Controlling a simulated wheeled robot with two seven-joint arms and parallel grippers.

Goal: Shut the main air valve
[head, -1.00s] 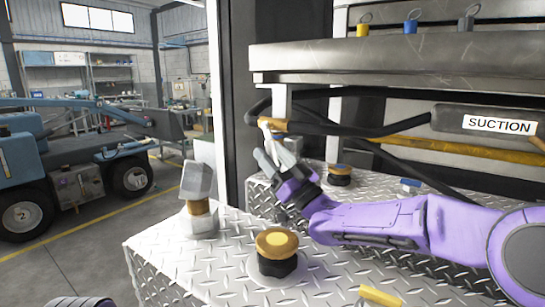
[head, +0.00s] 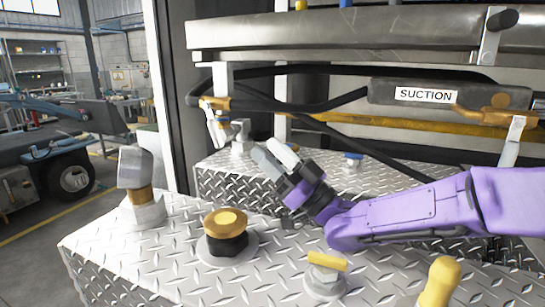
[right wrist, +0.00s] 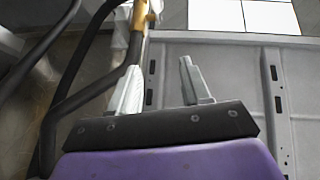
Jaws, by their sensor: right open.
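Nothing visible is labelled as the main air valve, so I cannot tell which fitting it is. Candidates on the diamond-plate deck are a yellow-handled valve (head: 328,262) at the front, a small blue-handled fitting (head: 353,157) farther back, and a yellow knobbed lever (head: 440,281) at the lower right. My right gripper (head: 272,154) is open and empty, above the deck, left of the blue-handled fitting and behind the yellow-handled valve. In the right wrist view, its two grey fingers (right wrist: 160,82) stand apart with nothing between them. My left gripper is out of view.
A gold-capped black fitting (head: 227,232) and a grey-headed post (head: 138,183) stand on the front deck. A black hose ends in a brass-and-white nozzle (head: 216,122), left of the gripper. The SUCTION-labelled handle (head: 425,95) hangs under a metal shelf (head: 340,32).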

